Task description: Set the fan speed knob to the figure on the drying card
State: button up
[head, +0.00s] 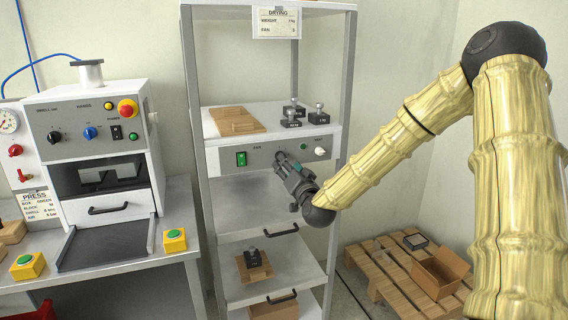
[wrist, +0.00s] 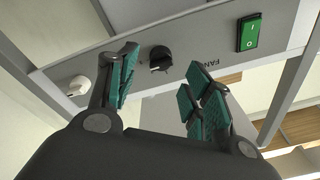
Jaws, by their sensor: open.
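The drying card (head: 275,22) hangs at the top of the rack. It reads DRYING, with WEIGHT and FAN lines; the fan figure is too small to read surely. The black fan speed knob (wrist: 160,58) is on the grey panel beside the FAN label (wrist: 209,73). In the head view my gripper hides most of the knob. My gripper (head: 281,160) is in front of the panel. In the wrist view my gripper (wrist: 158,92) has its fingers spread, with the knob beyond the gap between them. I cannot tell whether they touch it. The knob's setting is not readable.
A green switch (wrist: 250,32) and a white knob (wrist: 78,86) flank the fan knob. Weights (head: 291,117) and a brown board (head: 237,121) sit on the shelf above. The press (head: 95,140) stands left, a pallet (head: 400,278) lower right.

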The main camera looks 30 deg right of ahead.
jog(key=v, duration=0.7)
jog(key=shift+s+f, duration=0.1)
jog(key=shift+f, duration=0.05)
dwell(0.3)
jog(key=s+a+f+n+g+y, duration=0.1)
jog(key=s+a+f+n+g, duration=0.25)
jog(key=f, duration=0.75)
jog(key=s+a+f+g+y, duration=0.2)
jog(key=s+a+f+g, duration=0.15)
jog(key=a+f, duration=0.55)
jog(key=s+a+f+n+g+y, duration=0.1)
jog(key=s+a+f+n+g, duration=0.2)
jog(key=f, duration=1)
jog(key=s+a+f+n+g, duration=0.1)
jog(key=s+a+f+g, duration=0.2)
jog(key=s+f, duration=0.3)
jog(key=s+a+f+g, duration=0.2)
jog(key=s+a+f, duration=0.2)
jog(key=s, duration=1.1)
jog(key=s+a+f+n+g, duration=0.1)
jog(key=s+a+f+g, duration=0.2)
jog(key=s+f, duration=0.6)
jog(key=shift+s+a+n+g+y, duration=0.15)
jog(key=shift+s+n+g+y, duration=0.2)
jog(key=shift+s, duration=0.3)
jog(key=shift+r, duration=0.1)
